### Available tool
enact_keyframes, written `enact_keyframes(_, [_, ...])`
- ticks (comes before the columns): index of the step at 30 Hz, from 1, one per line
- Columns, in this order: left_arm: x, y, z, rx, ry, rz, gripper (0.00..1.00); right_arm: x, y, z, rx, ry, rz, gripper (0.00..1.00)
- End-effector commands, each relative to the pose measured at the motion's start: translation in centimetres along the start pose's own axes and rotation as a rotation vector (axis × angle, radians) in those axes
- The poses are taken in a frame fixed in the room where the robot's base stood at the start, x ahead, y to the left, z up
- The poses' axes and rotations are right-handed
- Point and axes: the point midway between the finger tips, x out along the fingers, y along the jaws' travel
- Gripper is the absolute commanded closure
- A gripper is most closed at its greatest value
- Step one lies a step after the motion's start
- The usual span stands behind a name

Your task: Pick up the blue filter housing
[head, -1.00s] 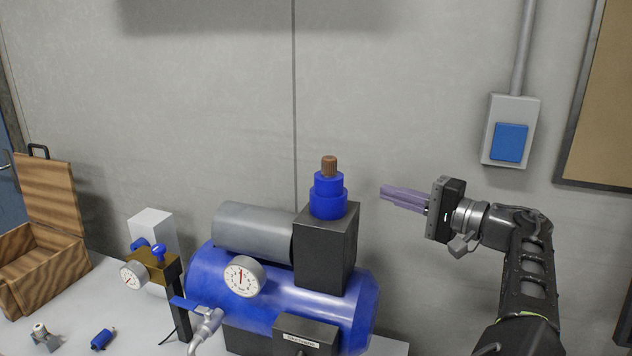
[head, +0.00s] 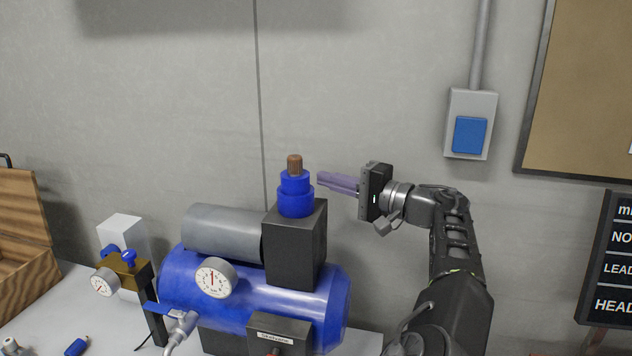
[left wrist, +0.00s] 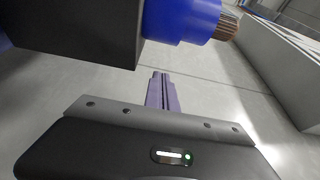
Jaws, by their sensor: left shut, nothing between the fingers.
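A stepped blue cylinder (head: 296,194) with a brown ribbed top (head: 294,165) stands upright on the black block of the compressor. It also shows in the left wrist view (left wrist: 180,22), top right of the block. A small blue cylinder (head: 76,347) lies on the bench at the lower left, partly cut off by the frame. I cannot tell for sure which is the filter housing. My left gripper (head: 320,179) is shut and empty, its purple fingers pointing left beside the stepped cylinder. In the left wrist view its fingertips (left wrist: 160,76) are apart from it. My right gripper is not in view.
The blue compressor tank (head: 330,305) with a gauge (head: 215,278) fills the middle of the bench. A brass regulator (head: 127,270) stands left of it, and a wooden box (head: 28,265) stands farther left. A grey wall lies behind, with a blue-fronted switch box (head: 470,135).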

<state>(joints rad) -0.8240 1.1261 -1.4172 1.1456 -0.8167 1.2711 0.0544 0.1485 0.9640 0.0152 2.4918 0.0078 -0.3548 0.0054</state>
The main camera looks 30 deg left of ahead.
Motion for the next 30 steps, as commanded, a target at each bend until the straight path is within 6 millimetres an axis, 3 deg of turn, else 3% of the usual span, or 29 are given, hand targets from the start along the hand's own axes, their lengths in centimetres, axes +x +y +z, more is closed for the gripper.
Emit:
enact_keyframes(3, [2.7,-0.3,0.1,0.0,-0.004,0.0,1.0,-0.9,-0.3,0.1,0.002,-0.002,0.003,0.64])
enact_keyframes(12, [1.1,-0.1,3.3,-0.001,0.0,0.0,1.0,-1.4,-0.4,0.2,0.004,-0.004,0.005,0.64])
enact_keyframes(26, [0.9,0.0,3.9,-0.001,0.0,0.0,1.0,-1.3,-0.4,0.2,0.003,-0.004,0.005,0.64])
enact_keyframes(30, [0.3,0.3,5.0,-0.002,0.001,0.0,1.0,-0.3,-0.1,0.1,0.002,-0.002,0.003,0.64])
